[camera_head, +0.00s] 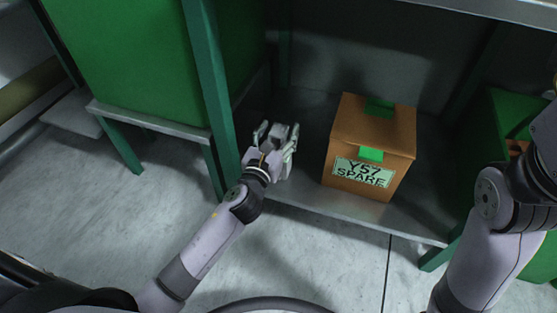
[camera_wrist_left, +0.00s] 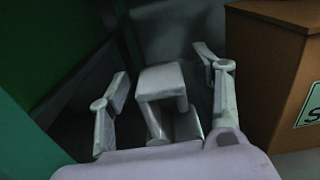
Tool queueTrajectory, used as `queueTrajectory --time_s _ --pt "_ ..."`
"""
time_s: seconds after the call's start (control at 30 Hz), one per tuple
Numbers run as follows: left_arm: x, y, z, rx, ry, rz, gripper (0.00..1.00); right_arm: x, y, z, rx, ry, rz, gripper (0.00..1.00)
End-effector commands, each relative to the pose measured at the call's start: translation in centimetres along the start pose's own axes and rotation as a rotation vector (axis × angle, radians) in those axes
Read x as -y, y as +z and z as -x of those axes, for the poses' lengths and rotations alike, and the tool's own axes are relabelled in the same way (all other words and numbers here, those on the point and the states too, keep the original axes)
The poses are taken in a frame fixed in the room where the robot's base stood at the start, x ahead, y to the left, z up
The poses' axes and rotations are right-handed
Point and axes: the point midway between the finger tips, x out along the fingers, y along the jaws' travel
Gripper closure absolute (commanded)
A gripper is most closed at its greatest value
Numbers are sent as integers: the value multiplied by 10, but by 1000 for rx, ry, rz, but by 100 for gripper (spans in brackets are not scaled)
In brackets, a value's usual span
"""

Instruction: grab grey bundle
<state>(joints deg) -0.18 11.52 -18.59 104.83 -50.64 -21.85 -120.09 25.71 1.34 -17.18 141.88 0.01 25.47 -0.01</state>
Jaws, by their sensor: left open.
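The grey bundle (camera_head: 281,134) lies on the lower shelf, to the left of the cardboard box. In the left wrist view the grey bundle (camera_wrist_left: 162,82) looks like a pale folded block with legs reaching down. My left gripper (camera_head: 278,130) is open, with one finger on each side of the bundle. In the left wrist view my left gripper (camera_wrist_left: 160,66) shows a gap between each finger and the bundle. The bundle's lower part is partly hidden by the gripper. My right arm comes in at the right, but its gripper is out of the picture.
A cardboard box (camera_head: 343,150) marked "Y57 SPARE" stands close on the right on the same grey shelf (camera_head: 300,192). A green post (camera_head: 213,90) and a green cabinet (camera_head: 140,65) stand close on the left. A green container (camera_head: 490,150) is at the right.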

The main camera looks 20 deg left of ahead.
Motion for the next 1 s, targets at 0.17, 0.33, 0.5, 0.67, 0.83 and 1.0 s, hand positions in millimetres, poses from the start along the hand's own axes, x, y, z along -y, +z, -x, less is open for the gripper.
queueTrajectory --time_s 0.17,0.33,0.5,0.67,0.83,1.0 --pt "0 0 -5 0 -1 -1 41 0 -1 -1 -4 -2 1 41" --pt "0 1 -5 0 -1 -1 44 0 -1 -1 -3 -2 1 41" --pt "0 1 -5 0 0 -1 55 1 -1 -1 -3 -2 0 41" --pt "0 1 -5 0 0 -1 66 1 -1 -1 -3 -2 0 41" --pt "0 1 -5 0 0 -1 78 1 -1 -1 -3 -2 0 41" --pt "0 0 -5 0 0 0 89 1 -1 -1 -3 -2 0 41"
